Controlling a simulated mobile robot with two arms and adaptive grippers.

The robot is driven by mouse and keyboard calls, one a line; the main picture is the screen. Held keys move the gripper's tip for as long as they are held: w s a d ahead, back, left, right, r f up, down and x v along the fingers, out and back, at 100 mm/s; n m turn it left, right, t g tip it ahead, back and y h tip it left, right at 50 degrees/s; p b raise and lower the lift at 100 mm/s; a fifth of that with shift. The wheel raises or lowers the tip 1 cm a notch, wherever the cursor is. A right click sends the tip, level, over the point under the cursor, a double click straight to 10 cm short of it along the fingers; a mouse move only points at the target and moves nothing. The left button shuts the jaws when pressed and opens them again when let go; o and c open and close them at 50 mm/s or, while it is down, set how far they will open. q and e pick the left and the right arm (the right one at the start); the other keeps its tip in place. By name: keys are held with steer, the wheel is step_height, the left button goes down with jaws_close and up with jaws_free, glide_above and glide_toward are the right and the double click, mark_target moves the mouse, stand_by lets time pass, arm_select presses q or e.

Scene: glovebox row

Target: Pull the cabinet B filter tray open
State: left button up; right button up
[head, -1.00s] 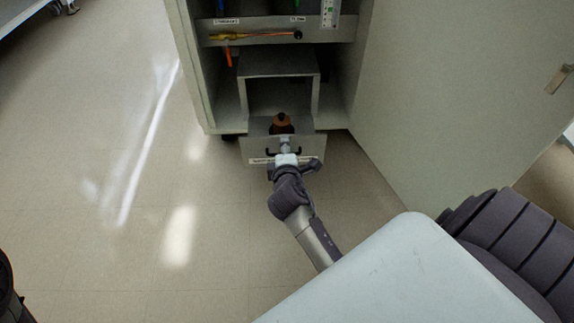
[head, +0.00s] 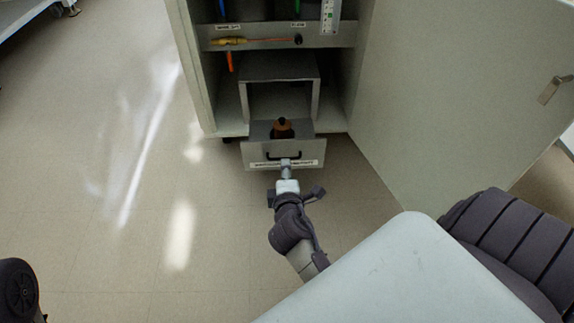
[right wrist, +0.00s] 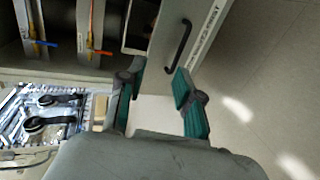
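The tray (head: 258,156) stands pulled out at the bottom of the open cabinet, with a brown bottle (head: 282,128) in it. Its front has a dark bar handle (head: 285,155) and a label strip too small to read. The handle also shows in the right wrist view (right wrist: 180,46), beyond the fingertips and apart from them. My right gripper (head: 286,166) is just in front of the tray front. In the right wrist view its fingers (right wrist: 158,82) are spread with nothing between them. My left gripper is not in view.
The cabinet door (head: 450,90) stands open on the right. A shelf (head: 325,41) with hanging coloured tools is above the tray, and a grey box-like housing (head: 280,65) is behind it. The floor (head: 130,220) at the left is clear.

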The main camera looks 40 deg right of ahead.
steer(key=v, duration=0.3)
steer(key=shift+s+a+f, duration=0.15)
steer(key=shift+s+a, duration=0.05)
steer(key=shift+s, duration=0.1)
steer(key=shift+f+p, duration=0.1)
steer(key=shift+p, duration=0.3)
stand_by(0.4)
